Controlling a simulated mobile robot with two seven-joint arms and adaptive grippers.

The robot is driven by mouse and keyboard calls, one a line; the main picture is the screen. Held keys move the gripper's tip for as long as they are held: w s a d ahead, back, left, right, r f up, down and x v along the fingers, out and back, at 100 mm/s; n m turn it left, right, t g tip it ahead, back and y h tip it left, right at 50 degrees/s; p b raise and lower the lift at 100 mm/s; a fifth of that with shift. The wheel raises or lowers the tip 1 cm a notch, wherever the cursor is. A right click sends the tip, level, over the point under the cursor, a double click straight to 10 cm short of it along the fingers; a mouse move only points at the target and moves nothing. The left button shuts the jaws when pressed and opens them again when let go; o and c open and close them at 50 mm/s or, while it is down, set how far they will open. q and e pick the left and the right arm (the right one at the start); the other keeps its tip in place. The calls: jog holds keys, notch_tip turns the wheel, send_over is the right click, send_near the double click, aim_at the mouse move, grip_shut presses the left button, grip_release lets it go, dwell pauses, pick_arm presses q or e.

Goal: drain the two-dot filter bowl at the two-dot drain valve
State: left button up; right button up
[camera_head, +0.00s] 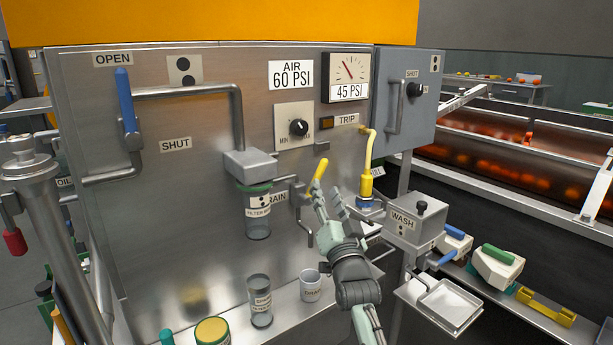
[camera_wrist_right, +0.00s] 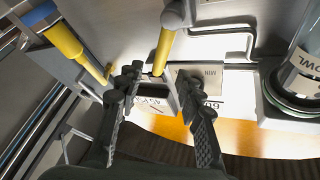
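The filter bowl (camera_head: 257,222), clear with a green collar and a two-dot label, hangs upright under a grey filter head on the steel panel. It shows at the right edge of the wrist view (camera_wrist_right: 300,72). A partly covered drain label (camera_head: 277,197) is beside it. The drain valve's yellow lever (camera_head: 318,177) stands tilted right of that label. In the wrist view the yellow lever (camera_wrist_right: 164,48) reaches toward the gap between my fingertips. My right gripper (camera_head: 329,197) is open, close to the lever; contact is unclear. My left gripper is not in view.
A blue lever (camera_head: 126,100) points up at the OPEN label. A yellow hose (camera_head: 368,155) and the wash box (camera_head: 416,218) are right of my gripper.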

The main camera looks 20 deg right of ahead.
aim_at(321, 174)
jog(key=shift+w+r, duration=0.35)
jog(key=shift+r, duration=0.05)
jog(key=x, duration=0.7)
jog(key=shift+d+f, duration=0.1)
jog(key=shift+c, duration=0.4)
grip_shut()
